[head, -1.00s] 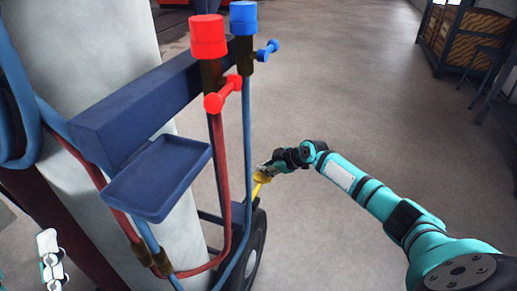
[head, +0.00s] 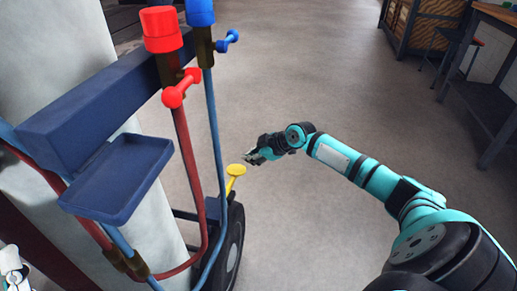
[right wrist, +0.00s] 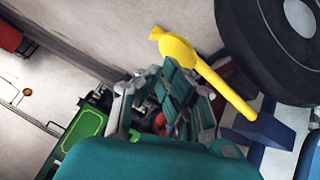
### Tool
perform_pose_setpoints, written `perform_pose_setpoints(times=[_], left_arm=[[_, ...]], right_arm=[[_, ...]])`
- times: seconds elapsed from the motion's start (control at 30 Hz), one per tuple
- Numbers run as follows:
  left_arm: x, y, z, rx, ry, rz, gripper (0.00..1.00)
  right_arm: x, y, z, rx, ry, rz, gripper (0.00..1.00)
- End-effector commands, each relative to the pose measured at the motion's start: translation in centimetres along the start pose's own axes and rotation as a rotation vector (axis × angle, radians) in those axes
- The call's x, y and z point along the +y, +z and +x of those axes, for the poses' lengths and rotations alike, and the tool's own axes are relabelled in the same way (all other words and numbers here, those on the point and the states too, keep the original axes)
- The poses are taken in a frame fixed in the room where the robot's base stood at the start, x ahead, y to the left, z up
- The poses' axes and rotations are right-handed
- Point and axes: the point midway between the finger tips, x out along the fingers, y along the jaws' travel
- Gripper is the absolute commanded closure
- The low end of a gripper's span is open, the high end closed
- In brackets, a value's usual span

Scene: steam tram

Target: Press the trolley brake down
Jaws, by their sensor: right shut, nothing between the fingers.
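The trolley brake is a yellow lever with a round, flat end (head: 236,170), standing up beside the trolley's wheel. In the right wrist view the yellow lever (right wrist: 205,72) runs diagonally from near the wheel, tilted. My right gripper (head: 250,160) is shut and empty, just above and right of the lever's round end in the head view. A small gap seems to show between them. In the right wrist view the gripper's fingers (right wrist: 165,92) are left of the lever. My left gripper is not clearly seen.
The blue trolley carries a tray (head: 115,180), a red valve (head: 162,30) and a blue valve (head: 200,12) with hoses. Its black wheel (head: 235,245) is close to the lever. A pale pillar stands behind. Open floor lies right; a workbench (head: 490,90) stands far right.

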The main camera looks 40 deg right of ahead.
Motion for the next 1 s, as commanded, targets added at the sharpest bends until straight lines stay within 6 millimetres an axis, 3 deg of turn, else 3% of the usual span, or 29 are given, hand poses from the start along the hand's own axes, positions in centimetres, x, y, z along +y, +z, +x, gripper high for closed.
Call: perform_pose_setpoints(times=[0.1,0.33,1.0], left_arm=[[0.0,0.0,0.0,0.000,0.000,0.000,0.30],[0.0,0.0,0.0,0.000,0.000,0.000,0.30],[0.0,0.0,0.0,0.000,0.000,0.000,0.30]], right_arm=[[0.0,0.0,-2.6,-0.002,0.001,-0.004,1.00],[0.0,-0.2,-5.5,0.003,0.003,-0.003,1.00],[0.1,-0.4,-6.0,0.007,0.004,-0.002,1.00]])
